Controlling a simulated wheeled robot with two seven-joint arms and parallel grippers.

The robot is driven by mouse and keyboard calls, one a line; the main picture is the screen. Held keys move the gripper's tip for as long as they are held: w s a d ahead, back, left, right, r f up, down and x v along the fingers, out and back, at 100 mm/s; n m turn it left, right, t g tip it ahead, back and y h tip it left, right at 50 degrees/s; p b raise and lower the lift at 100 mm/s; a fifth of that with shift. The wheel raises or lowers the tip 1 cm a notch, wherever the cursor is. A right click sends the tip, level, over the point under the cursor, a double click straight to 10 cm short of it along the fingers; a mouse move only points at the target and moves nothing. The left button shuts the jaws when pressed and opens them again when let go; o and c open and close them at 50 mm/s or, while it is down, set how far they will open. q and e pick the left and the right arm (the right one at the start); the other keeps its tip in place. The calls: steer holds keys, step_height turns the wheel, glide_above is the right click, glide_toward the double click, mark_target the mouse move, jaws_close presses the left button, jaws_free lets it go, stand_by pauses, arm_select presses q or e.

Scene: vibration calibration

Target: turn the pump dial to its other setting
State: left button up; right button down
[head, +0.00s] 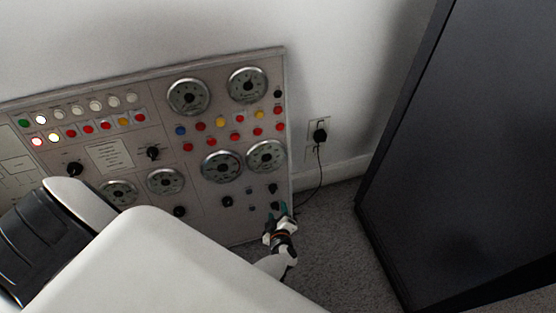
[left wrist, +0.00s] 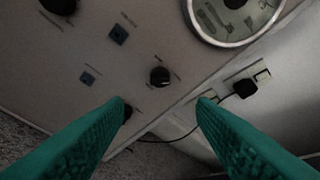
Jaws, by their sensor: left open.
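The control panel (head: 215,125) leans against the wall and carries several black knobs; the labels are too small to read, so I cannot tell which is the pump dial. Two small black knobs sit at its lower right corner, an upper one (head: 272,188) and a lower one (head: 275,205). My left gripper (head: 278,211) is open and empty at the lower one. In the left wrist view, the green fingers (left wrist: 161,103) are spread. The upper knob (left wrist: 160,76) shows beyond the gap between them. The lower knob (left wrist: 127,112) is partly hidden behind the left finger's tip.
Two small square switches (left wrist: 119,34) and a larger knob (head: 227,202) are nearby. Round gauges (head: 266,156) sit above. A plug with a cord (head: 320,136) is in the wall outlet right of the panel. A tall dark cabinet (head: 450,150) stands at right. Carpet lies below.

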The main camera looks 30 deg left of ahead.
steer(key=shift+s+f, duration=0.2)
steer(key=shift+f, duration=0.5)
steer(key=shift+s+f, duration=0.15)
steer(key=shift+f, duration=0.55)
